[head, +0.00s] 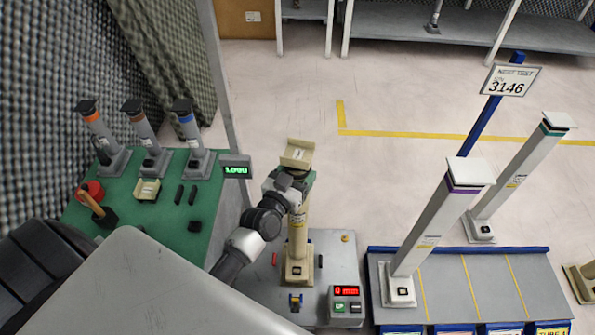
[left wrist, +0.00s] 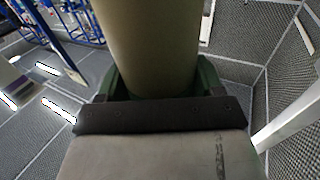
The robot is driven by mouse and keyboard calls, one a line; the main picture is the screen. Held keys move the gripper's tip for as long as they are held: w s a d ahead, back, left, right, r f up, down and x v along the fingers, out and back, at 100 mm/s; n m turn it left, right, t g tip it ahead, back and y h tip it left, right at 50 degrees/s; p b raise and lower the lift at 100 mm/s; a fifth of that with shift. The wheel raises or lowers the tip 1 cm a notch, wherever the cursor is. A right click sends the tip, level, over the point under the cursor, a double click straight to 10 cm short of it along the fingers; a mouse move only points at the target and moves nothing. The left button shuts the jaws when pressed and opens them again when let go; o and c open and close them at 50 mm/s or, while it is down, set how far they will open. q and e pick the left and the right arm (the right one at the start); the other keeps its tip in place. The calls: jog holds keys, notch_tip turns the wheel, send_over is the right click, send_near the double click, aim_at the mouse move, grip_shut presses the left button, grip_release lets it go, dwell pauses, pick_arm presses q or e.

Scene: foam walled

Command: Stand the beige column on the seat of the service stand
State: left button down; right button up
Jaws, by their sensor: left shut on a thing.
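The beige column (head: 298,233) stands about upright over the grey service stand (head: 337,262), its square foot at the middle of the stand top. I cannot tell whether the foot rests fully in the seat, which it hides. The column's top carries a beige plate (head: 297,153). My left gripper (head: 303,181), with green fingers, is shut on the column's upper part just below that plate. In the left wrist view the column shaft (left wrist: 150,45) sits between the green fingers. My right gripper is not in view.
A control box with a red display (head: 346,292) sits at the stand's front right. A blue-edged rack (head: 450,285) with tall white columns (head: 432,232) stands right.

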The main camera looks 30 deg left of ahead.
pick_arm(q)
jog(key=shift+c, duration=0.7)
grip_release()
jog(key=shift+r, duration=0.1)
jog(key=shift+s, duration=0.25)
jog(key=s+d+m+g+p, duration=0.1)
jog(key=s+d+g, duration=0.1)
jog(key=s+g, duration=0.5)
jog(key=s+d+g+p, duration=0.1)
jog(key=s+g, duration=0.6)
jog(key=s, duration=1.2)
jog(key=shift+d+m+g, duration=0.3)
jog(key=shift+d+m, duration=0.1)
jog(key=shift+d, duration=0.45)
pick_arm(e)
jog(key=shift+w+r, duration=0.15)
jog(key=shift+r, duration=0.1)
pick_arm(q)
jog(key=shift+s, duration=0.1)
